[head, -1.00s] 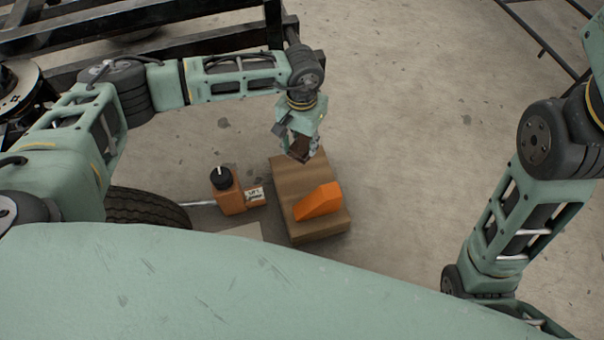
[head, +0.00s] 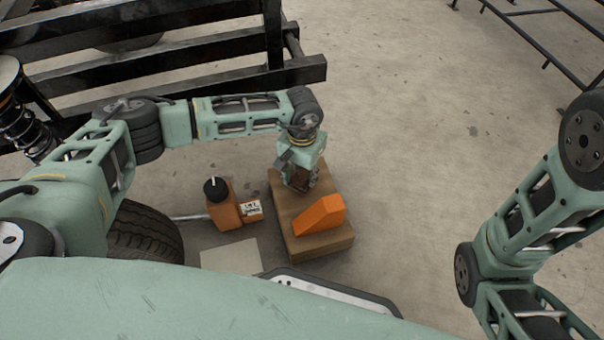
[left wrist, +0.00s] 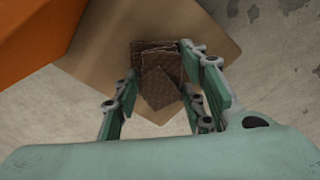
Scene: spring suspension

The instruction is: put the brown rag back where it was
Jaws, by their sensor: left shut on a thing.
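The brown rag (left wrist: 162,82) is a dark, folded, textured cloth in the left wrist view, between the fingers of my left gripper (left wrist: 160,100). The gripper is shut on it. In the head view my left gripper (head: 300,187) points down over the far part of a brown wooden block (head: 322,243), and the rag is mostly hidden by the fingers. I cannot tell whether the rag touches the block. My right gripper is out of view; only its arm shows at the right.
An orange wedge (head: 320,214) sits on the block's near part. A tyre (head: 145,235) and a dark beam frame (head: 180,60) are further left.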

